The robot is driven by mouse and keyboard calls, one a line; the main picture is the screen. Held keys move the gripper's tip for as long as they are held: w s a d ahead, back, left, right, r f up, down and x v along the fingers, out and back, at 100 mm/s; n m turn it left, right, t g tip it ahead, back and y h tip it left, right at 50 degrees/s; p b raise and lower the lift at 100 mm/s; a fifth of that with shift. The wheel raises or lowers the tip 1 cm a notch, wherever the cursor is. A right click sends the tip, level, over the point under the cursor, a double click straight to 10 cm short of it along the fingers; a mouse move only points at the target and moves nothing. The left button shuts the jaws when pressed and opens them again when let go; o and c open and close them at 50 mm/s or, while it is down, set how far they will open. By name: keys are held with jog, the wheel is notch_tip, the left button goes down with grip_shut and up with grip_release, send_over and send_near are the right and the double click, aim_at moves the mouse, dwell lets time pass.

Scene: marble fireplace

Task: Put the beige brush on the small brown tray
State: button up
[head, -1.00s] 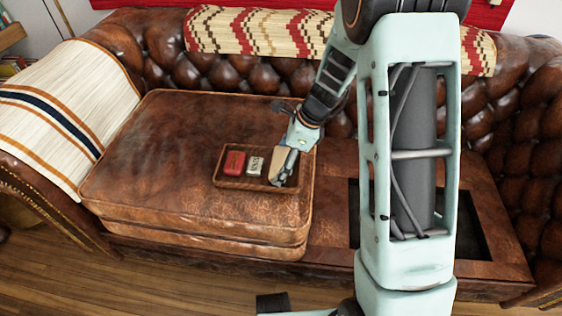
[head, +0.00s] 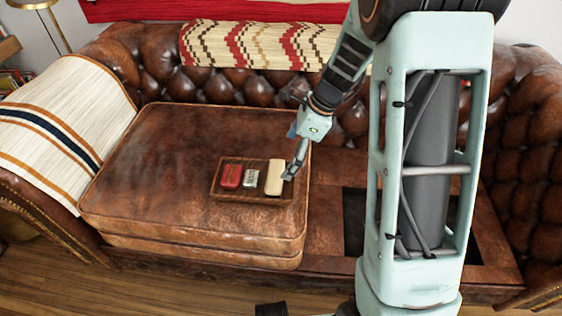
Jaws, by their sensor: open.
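The beige brush (head: 274,177) lies in the right part of the small brown tray (head: 232,199), next to a silver-white item and a red item. The tray rests on the brown leather sofa cushion, near its front right corner. My gripper (head: 290,174) is open, close beside the right edge of the brush and above the tray's right side. It appears apart from the brush, though its fingertips are small in this view and any light contact cannot be told.
A red box (head: 231,176) and a small silver-white box (head: 251,178) share the tray. The leather cushion (head: 160,160) is clear to the left. An open recess (head: 356,220) in the sofa seat lies to the right. A striped blanket (head: 45,125) covers the left armrest.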

jog(key=v, duration=0.3)
dwell(0.5)
